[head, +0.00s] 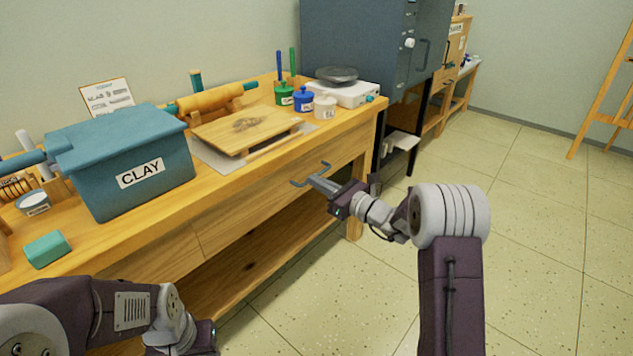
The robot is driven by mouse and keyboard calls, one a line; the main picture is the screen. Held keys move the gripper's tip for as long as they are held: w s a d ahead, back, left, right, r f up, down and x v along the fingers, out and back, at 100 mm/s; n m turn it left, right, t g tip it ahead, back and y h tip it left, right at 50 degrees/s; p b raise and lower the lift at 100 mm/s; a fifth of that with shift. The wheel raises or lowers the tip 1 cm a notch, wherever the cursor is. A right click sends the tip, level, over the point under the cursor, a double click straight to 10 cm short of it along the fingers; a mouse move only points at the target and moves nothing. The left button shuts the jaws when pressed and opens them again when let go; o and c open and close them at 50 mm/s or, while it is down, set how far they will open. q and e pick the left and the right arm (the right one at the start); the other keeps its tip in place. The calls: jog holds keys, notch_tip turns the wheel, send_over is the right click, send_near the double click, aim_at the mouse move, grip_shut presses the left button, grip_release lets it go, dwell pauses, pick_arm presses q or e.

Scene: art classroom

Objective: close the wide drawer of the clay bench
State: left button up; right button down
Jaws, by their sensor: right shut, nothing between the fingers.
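The clay bench (235,184) runs along the wall, a long wooden bench with a lower shelf. The wide drawer (262,213) is in its front, below the top; its face looks about flush with the bench front, though a small gap cannot be ruled out. A grey bar handle (299,184) shows at the drawer's face. My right gripper (318,182) is shut and empty, its fingertips at the handle; whether they touch it I cannot tell. My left gripper (205,338) is at the bottom edge, its fingers out of sight.
A teal CLAY box (120,165), a teal block (47,249), a wooden board (245,130), paint pots (304,100) and a scale (348,95) stand on the bench. A dark cabinet (355,40) stands beyond its far end.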

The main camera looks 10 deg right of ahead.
jog(key=p+v, duration=0.2)
jog(key=v, duration=0.6)
jog(key=shift+f, duration=0.2)
